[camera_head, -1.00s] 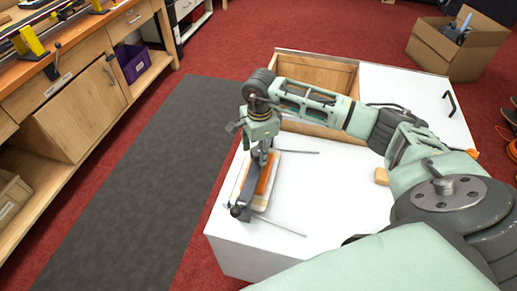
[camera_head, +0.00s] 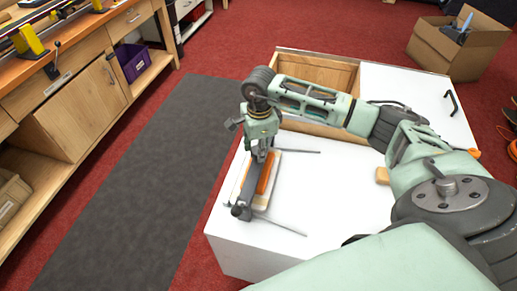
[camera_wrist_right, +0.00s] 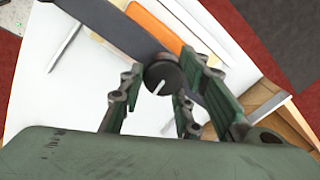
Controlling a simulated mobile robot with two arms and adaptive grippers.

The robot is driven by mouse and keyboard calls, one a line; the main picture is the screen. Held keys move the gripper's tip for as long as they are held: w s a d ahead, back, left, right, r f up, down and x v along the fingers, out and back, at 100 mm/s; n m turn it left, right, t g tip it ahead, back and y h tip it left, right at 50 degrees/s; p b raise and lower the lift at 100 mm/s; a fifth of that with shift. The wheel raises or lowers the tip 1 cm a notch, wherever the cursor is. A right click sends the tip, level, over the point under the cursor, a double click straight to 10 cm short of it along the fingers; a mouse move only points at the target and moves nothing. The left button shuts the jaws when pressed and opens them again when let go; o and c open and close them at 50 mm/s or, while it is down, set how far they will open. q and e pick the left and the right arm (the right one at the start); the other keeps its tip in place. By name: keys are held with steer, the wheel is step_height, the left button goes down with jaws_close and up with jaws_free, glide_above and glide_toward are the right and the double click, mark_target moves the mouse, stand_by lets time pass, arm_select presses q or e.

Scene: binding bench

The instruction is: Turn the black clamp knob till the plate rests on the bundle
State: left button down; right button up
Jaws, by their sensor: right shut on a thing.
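The black clamp knob (camera_wrist_right: 163,72) is round with a pale line on its top. It sits over the dark clamp plate (camera_wrist_right: 115,27) in the right wrist view. My right gripper (camera_wrist_right: 163,88) is shut on the knob, with a finger on each side. In the head view the right gripper (camera_head: 262,150) points down at the far end of the plate (camera_head: 247,188) and hides this knob. The bundle (camera_head: 265,175), with an orange strip and pale edges, lies under and beside the plate. I cannot tell whether plate and bundle touch. My left gripper is not in view.
The clamp stands on a white cabinet top (camera_head: 340,190), near its left edge. Thin grey rods (camera_head: 280,225) stick out at both ends of the clamp. A small wooden block (camera_head: 382,175) lies to the right. An open wooden compartment (camera_head: 312,70) is behind.

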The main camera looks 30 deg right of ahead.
steer(key=shift+s+f, duration=0.1)
steer(key=shift+s, duration=0.05)
steer(key=o, duration=1.1)
steer(key=shift+s, duration=0.1)
steer(key=shift+c, duration=0.2)
steer(key=shift+r, duration=0.4)
step_height(320, 180, up, 11)
steer(key=shift+s+r, duration=0.15)
steer(key=shift+r, duration=0.05)
